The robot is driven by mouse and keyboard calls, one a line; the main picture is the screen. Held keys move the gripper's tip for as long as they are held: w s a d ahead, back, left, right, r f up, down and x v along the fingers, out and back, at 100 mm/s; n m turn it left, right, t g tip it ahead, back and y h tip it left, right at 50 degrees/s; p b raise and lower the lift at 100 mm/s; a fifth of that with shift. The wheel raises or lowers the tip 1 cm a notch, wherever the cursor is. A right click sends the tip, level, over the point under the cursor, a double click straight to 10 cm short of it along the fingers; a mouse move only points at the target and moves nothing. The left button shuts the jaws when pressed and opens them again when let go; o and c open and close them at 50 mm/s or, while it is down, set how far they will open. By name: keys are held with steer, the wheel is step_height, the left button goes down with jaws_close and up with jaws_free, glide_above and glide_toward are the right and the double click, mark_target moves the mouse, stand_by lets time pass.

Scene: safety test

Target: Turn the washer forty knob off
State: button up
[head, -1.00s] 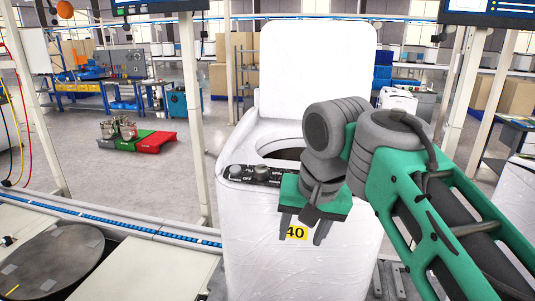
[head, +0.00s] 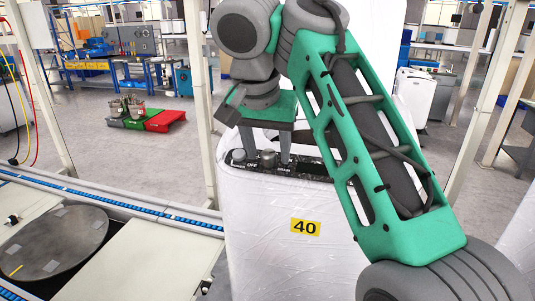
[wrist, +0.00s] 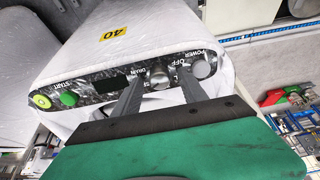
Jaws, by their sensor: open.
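The washer (head: 270,245) is white, wrapped in film, with a yellow label reading 40 (head: 305,227). Its dark control panel (head: 320,173) runs along the top front edge. A grey knob (head: 239,155) sits at the panel's left end; in the wrist view this knob (wrist: 201,67) is beside POWER and OFF. A second grey knob (head: 268,158) is near DRAIN. My gripper (head: 266,150) is open and points down over the panel, its fingers either side of the second knob. The wrist view shows that knob partly hidden between the fingers of my gripper (wrist: 158,82); contact cannot be told.
A green button (wrist: 68,99) and a yellow-ringed button (wrist: 42,101) are at the panel's START end. My arm hides most of the washer's lid. A metal post (head: 198,100) stands close on the left. A conveyor rail (head: 120,205) runs at left.

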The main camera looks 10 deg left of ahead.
steer(key=shift+c, duration=0.2)
jaws_close()
stand_by(0.4)
